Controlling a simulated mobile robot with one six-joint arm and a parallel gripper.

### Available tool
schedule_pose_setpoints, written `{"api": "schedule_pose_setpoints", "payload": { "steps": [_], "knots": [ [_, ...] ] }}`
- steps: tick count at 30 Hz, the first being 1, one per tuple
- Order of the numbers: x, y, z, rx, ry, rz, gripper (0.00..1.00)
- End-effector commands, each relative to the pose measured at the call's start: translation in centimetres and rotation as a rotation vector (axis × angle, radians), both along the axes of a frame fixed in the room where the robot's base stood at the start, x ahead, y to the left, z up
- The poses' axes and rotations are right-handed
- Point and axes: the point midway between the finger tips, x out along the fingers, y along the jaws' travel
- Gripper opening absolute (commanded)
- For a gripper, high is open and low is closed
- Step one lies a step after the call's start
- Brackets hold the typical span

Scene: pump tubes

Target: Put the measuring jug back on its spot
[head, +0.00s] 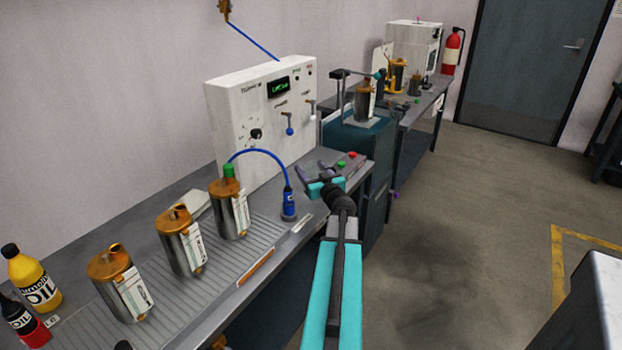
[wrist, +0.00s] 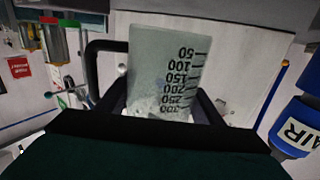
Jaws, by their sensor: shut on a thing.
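The measuring jug (wrist: 165,70) fills the middle of the wrist view. It is a clear, frosted vessel with a black handle on its left and black marks running from 50 at the top to 300 at the bottom. My gripper (wrist: 165,108) is shut on it, with a dark finger on each side of its lower part in that view. In the head view my gripper (head: 318,174) is over the front edge of the bench, right of the blue air fitting. I cannot make out the jug clearly there. Its marked spot cannot be told in either view.
The blue air fitting (head: 289,207) stands close left of my gripper; its AIR label shows in the wrist view (wrist: 298,133). Metal canisters (head: 182,242) line the ribbed bench top. A white control panel (head: 262,115) stands behind. Open floor (head: 440,220) lies right.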

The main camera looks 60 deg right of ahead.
Motion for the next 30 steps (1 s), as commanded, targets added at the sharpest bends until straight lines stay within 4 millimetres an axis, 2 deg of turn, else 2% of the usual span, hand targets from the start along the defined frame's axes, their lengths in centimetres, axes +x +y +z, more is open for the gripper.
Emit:
{"api": "schedule_pose_setpoints", "payload": {
  "steps": [9, 24, 25, 28, 30],
  "knots": [
    [0.0, -0.1, -3.3, 0.001, 0.0, -0.001, 0.38],
    [-0.1, -0.1, -3.7, 0.0, 0.0, -0.001, 0.38],
    [-0.1, -0.1, -3.7, 0.0, 0.0, -0.002, 0.64],
    [-0.1, -0.1, -3.7, 0.0, 0.0, -0.002, 0.79],
    [-0.1, -0.1, -3.7, 0.0, 0.0, -0.002, 0.79]
  ]
}}
